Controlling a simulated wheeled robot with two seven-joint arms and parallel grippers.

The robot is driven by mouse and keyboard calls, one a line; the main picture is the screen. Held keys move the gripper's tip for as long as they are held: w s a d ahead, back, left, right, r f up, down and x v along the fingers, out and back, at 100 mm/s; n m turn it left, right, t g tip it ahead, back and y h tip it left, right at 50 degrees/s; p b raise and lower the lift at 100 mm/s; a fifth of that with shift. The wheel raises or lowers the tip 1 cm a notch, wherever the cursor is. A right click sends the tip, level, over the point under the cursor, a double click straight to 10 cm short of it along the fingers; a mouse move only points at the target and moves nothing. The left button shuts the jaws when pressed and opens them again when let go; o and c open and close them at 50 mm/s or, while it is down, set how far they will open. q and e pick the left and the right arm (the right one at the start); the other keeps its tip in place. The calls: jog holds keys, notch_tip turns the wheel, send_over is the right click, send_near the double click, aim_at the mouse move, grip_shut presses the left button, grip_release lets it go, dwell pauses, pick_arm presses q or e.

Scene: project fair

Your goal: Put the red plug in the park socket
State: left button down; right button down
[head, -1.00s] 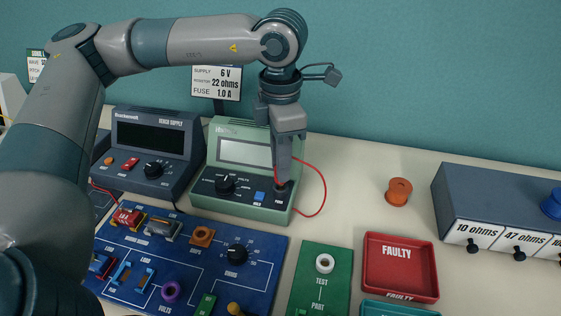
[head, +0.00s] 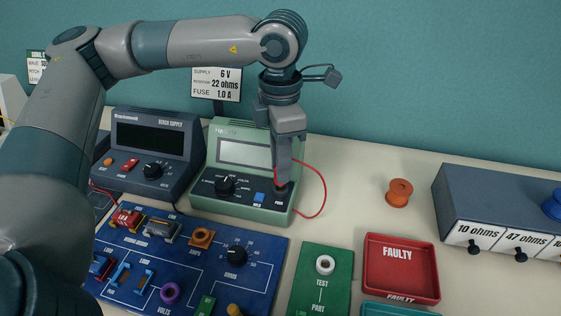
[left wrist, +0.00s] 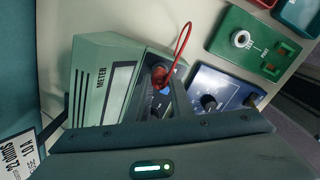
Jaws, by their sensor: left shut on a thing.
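The green meter (head: 227,151) stands at the back of the table, with a dial, a blue button and the park socket area at its front right corner. My left gripper (head: 282,184) points straight down there, shut on the red plug (left wrist: 160,76), low over or at the park socket. The fingers hide the socket, so I cannot tell how far in the plug is. The plug's red lead (head: 323,190) loops out to the right of the meter. It also shows in the left wrist view (left wrist: 184,40). My right gripper is not in view.
A dark bench supply (head: 150,148) stands left of the meter. A blue circuit board (head: 262,262), a green test board (head: 336,262) and a red faulty tray (head: 434,275) lie in front. An orange spool (head: 399,192) and a resistor box (head: 480,195) are at right.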

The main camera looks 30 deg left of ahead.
pick_arm(q)
jog(key=shift+f+b, duration=0.8)
dwell(0.9)
jog(key=c, duration=1)
grip_release()
jog(key=shift+r, duration=0.2)
jog(key=shift+r+p, duration=1.75)
jog(key=shift+r, duration=2.05)
